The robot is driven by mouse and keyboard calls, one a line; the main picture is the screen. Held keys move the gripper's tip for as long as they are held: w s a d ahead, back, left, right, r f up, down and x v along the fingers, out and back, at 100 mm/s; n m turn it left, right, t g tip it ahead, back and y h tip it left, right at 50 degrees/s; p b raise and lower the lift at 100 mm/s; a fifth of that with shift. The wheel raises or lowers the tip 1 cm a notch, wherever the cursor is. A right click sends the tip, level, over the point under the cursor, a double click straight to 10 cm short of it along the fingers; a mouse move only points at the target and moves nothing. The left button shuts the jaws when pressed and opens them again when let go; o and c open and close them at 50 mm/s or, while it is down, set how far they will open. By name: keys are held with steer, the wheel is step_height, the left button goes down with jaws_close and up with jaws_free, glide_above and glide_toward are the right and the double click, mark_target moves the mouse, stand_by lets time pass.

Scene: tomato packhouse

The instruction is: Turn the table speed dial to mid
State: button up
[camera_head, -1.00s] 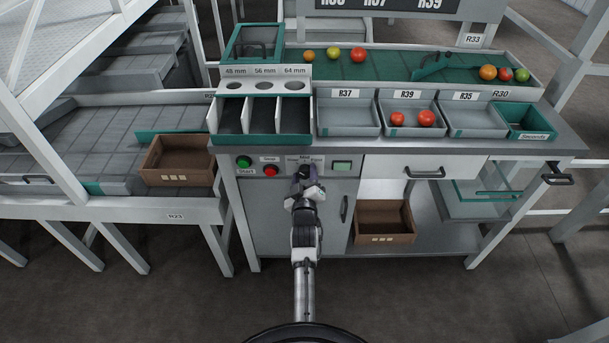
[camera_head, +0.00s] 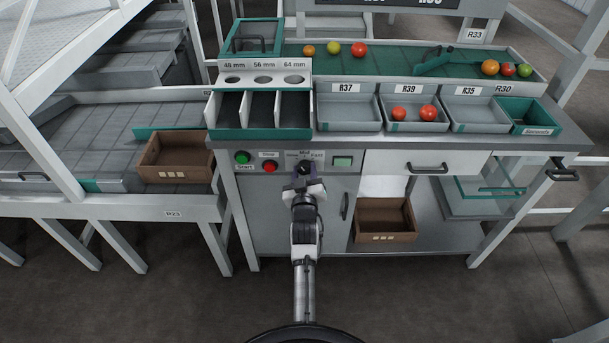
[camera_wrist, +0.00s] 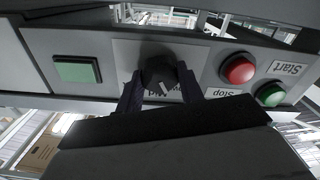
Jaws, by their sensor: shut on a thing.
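The black table speed dial (camera_head: 304,169) sits on the grey front panel of the table, under a label with "Slow", "Mid" and "Fast". My gripper (camera_head: 304,176) is at the dial from the front. In the wrist view the dial (camera_wrist: 159,72) lies between the two dark fingers of my gripper (camera_wrist: 160,88), which is shut on it. A pale pointer mark shows on the dial in the wrist view, slanting towards the partly hidden "Mid" lettering. I cannot tell its exact setting.
The green Start button (camera_head: 243,157) and red Stop button (camera_head: 269,167) are left of the dial. A green square (camera_head: 342,161) is on its right. A drawer handle (camera_head: 428,168) and cupboard handle (camera_head: 345,206) stand out nearby.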

steer(key=m+b, duration=0.2)
steer(key=m, duration=0.3)
steer(key=shift+r+m, duration=0.15)
steer(key=shift+m, duration=0.15)
stand_by(0.4)
steer(key=o, duration=1)
